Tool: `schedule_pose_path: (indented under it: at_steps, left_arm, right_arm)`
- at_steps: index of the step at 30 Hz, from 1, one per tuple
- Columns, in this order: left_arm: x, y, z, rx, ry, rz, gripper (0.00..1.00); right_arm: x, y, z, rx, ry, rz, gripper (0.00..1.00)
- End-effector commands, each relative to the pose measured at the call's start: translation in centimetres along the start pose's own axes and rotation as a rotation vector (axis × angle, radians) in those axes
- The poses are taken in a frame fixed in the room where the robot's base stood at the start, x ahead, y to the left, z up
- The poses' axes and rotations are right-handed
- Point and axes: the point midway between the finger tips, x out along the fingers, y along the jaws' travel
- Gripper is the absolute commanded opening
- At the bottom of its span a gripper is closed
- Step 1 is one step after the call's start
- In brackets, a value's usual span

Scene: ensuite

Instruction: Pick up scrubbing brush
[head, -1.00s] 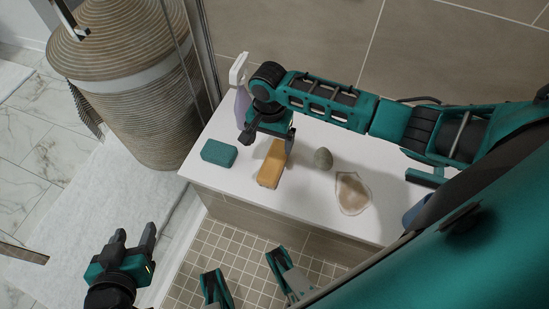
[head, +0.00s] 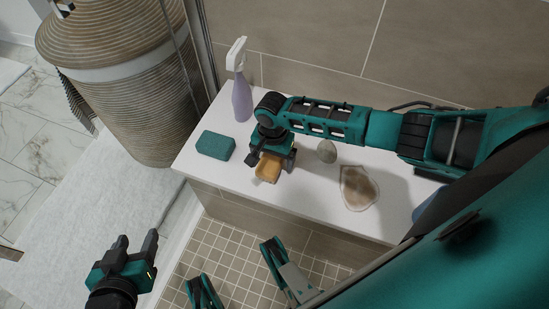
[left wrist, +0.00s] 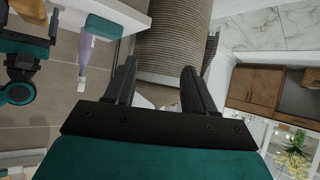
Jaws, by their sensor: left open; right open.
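The scrubbing brush (head: 267,171), an orange-brown block, lies on the white bench in the head view. Its front end shows, and its rear part is hidden under my right gripper. My right gripper (head: 271,158) is open, low over the brush with a finger on either side. Whether the fingers touch it I cannot tell. My left gripper (head: 138,243) is open and empty at the lower left, away from the bench. Its open fingers also show in the left wrist view (left wrist: 158,85).
On the white bench (head: 310,194), a teal sponge (head: 215,145) lies left of the brush and a purple spray bottle (head: 242,97) stands behind. A grey-green stone (head: 327,151) and a shell-like dish (head: 358,188) lie to the right. A wicker basket (head: 120,80) stands left.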

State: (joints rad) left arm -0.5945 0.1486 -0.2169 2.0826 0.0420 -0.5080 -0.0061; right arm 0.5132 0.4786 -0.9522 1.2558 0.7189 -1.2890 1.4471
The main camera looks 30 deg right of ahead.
Motion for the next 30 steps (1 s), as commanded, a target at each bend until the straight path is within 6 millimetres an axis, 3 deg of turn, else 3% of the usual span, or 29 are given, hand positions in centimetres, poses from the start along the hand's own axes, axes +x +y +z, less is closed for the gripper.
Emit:
schedule_pose_path:
  at_steps: [5, 23, 30]
  left_arm:
    - [-0.2, 0.2, -1.1, -0.007, 0.02, 0.003, 0.55]
    - [0.0, 0.1, -1.0, 0.0, 0.02, 0.003, 0.55]
    - [0.0, 0.1, -0.9, 0.002, 0.017, 0.003, 0.55]
  right_arm:
    - [-0.1, -0.1, 0.0, -0.001, 0.0, -0.001, 0.91]
    - [-0.1, -0.1, 0.0, -0.001, -0.001, -0.001, 0.33]
    - [-0.2, -0.1, 0.0, -0.001, 0.0, -0.002, 0.32]
